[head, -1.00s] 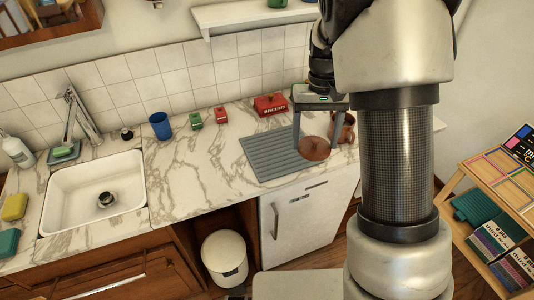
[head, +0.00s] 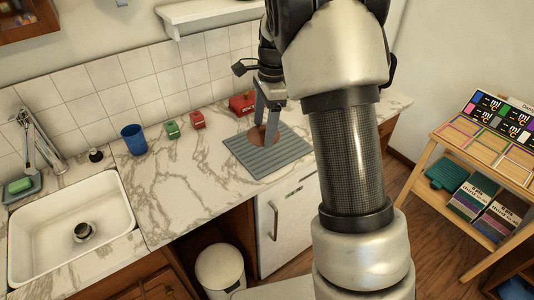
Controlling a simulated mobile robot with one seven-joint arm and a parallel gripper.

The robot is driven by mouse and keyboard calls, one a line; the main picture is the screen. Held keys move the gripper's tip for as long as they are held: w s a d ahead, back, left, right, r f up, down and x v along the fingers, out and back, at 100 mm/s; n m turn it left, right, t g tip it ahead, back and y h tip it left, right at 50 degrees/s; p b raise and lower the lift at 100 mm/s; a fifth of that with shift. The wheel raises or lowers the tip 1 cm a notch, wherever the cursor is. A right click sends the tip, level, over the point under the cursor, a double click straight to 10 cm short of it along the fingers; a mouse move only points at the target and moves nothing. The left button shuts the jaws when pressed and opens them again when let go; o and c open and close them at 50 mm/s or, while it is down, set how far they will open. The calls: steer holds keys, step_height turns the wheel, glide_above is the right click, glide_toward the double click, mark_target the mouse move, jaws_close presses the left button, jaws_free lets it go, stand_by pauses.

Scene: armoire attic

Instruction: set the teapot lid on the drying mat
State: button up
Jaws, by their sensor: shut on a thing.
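The teapot lid (head: 257,138) is a reddish-brown round piece, partly covered by the fingers. My gripper (head: 265,126) points down and is shut on the lid, over the back middle part of the drying mat. The drying mat (head: 270,164) is a grey ribbed rectangle on the marble counter. The lid is at or just above the mat; I cannot tell if it touches. No teapot is visible now; my arm covers the counter to the right of the mat.
A red tin (head: 242,103) stands behind the mat. A small red box (head: 197,120), a green box (head: 172,129) and a blue cup (head: 134,139) stand to the left. The sink (head: 40,235) is at far left. The counter (head: 190,190) left of the mat is clear.

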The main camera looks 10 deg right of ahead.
steer(key=m, duration=0.2)
steer(key=w+f+m+b, duration=0.1)
steer(key=m, duration=0.1)
steer(key=w+m+b, duration=0.1)
steer(key=shift+f+m+t, duration=0.35)
steer(key=shift+m+t, duration=0.05)
steer(key=m, duration=0.2)
steer(key=w+m+b, duration=0.1)
steer(key=m, duration=0.1)
steer(key=w+m, duration=0.1)
steer(key=m, duration=0.1)
steer(key=shift+f+t+h+b, duration=0.25)
steer(key=shift+t+h+b, duration=0.05)
steer(key=shift+b, duration=0.1)
steer(key=shift+f, duration=0.25)
step_height(320, 180, down, 9)
steer(key=shift+f+b, duration=0.2)
steer(key=shift+b, duration=0.75)
steer(key=shift+f, duration=0.1)
steer(key=o, duration=1)
steer(key=shift+o, duration=0.2)
